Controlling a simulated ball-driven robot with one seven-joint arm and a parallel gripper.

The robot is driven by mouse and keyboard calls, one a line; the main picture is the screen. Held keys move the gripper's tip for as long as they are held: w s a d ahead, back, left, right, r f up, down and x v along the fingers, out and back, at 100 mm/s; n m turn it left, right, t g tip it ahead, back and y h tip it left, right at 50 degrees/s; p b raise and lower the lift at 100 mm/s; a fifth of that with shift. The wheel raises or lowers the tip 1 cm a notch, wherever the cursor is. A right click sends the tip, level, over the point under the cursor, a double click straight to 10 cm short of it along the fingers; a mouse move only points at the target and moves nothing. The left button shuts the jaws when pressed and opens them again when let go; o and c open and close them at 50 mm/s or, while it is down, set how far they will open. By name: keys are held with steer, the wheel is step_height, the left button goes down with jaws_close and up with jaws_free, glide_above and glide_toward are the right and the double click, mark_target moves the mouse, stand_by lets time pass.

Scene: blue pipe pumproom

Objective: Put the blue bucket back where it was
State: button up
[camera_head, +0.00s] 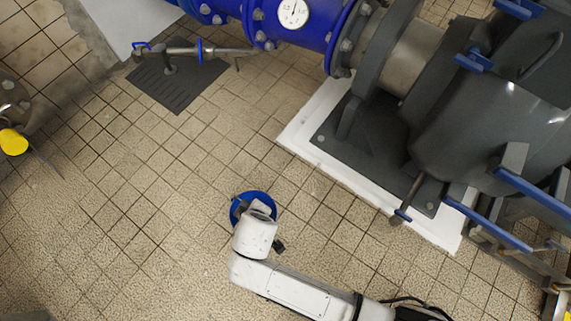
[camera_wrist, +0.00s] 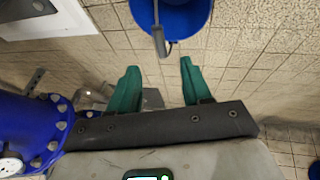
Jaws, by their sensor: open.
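The blue bucket (camera_head: 262,196) shows in the head view around the end of my arm, over the tiled floor; my wrist hides much of it. In the wrist view the bucket (camera_wrist: 185,14) is at the top edge, cut off, with a grey handle hanging in front of it. My gripper (camera_wrist: 160,66) has two green fingers spread apart, with nothing between them. The bucket and its handle lie just beyond the fingertips. I cannot tell whether the bucket rests on the floor.
A large grey pump (camera_head: 480,130) on a white plinth (camera_head: 298,132) stands at the right, with blue-handled levers. A blue pipe with a gauge (camera_head: 293,13) runs along the top. A dark floor plate (camera_head: 185,88) lies upper left. A yellow object (camera_head: 13,142) is far left. Tiled floor is clear at centre left.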

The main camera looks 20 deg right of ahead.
steer(key=s+d+r+m+g+h, duration=0.1)
steer(key=s+d+r+m, duration=0.2)
steer(key=d, duration=0.7)
steer(key=s+d+r+m+g, duration=0.2)
steer(key=s+d+r, duration=0.1)
steer(key=d, duration=0.7)
steer(key=s+d+r+m+g, duration=0.1)
steer(key=s+d+r+m, duration=0.1)
steer(key=s+d+r, duration=0.4)
steer(key=s+d, duration=0.2)
steer(key=s, duration=0.1)
steer(key=shift+s+d+r+m+y, duration=0.2)
steer(key=shift+d+m+y, duration=0.1)
steer(key=shift+m, duration=0.1)
step_height(320, 180, up, 29)
steer(key=p, duration=2.9)
steer(key=shift+r, duration=0.2)
